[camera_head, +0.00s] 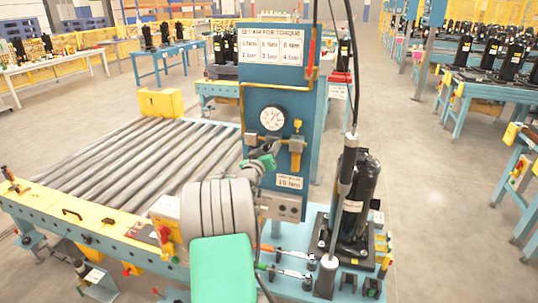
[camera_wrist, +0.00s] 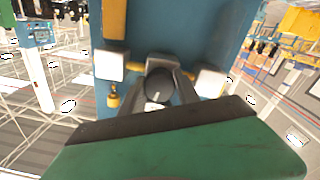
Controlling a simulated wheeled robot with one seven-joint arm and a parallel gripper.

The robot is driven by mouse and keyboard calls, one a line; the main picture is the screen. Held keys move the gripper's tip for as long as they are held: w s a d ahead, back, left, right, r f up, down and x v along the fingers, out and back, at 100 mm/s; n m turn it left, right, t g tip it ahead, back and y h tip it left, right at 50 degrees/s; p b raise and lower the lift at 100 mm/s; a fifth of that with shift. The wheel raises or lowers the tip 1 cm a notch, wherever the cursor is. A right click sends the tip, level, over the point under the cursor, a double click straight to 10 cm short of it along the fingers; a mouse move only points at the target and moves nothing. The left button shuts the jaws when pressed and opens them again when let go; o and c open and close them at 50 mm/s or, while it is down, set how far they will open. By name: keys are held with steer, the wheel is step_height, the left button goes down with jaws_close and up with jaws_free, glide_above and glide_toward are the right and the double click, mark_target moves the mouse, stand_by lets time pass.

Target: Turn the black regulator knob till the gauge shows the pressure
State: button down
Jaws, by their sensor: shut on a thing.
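The black regulator knob (camera_wrist: 159,84) is between the two fingers of my gripper (camera_wrist: 163,92) in the wrist view. The fingers are shut on it, one on each side. In the head view my gripper (camera_head: 264,160) is at the front of the blue panel, below the round white gauge (camera_head: 272,118), and hides most of the knob. The gauge has a thin dark needle, but its scale is too small to read. A torque chart (camera_head: 271,47) is at the top of the panel, and a small label reading about 15 Nm (camera_head: 289,182) is below the regulator.
A brass-yellow filter fitting (camera_head: 297,146) is right of the knob. A black compressor (camera_head: 357,205) stands on the right of the blue base, with a hanging tool and cable close by. Hand tools (camera_head: 290,274) lie in front. A roller conveyor (camera_head: 130,165) is at left.

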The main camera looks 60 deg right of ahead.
steer(key=n+b, duration=0.1)
steer(key=n, duration=0.4)
steer(key=shift+f+n, duration=0.1)
steer(key=shift+n, duration=0.3)
steer(key=n, duration=0.5)
steer(key=shift+n, duration=0.4)
steer(key=c, duration=0.9)
jaws_free()
steer(key=shift+a, duration=0.1)
steer(key=s+a+b, duration=0.1)
steer(key=a, duration=0.6)
steer(key=shift+s+a+b, duration=0.15)
steer(key=shift+a+b, duration=0.1)
steer(key=shift+b, duration=0.15)
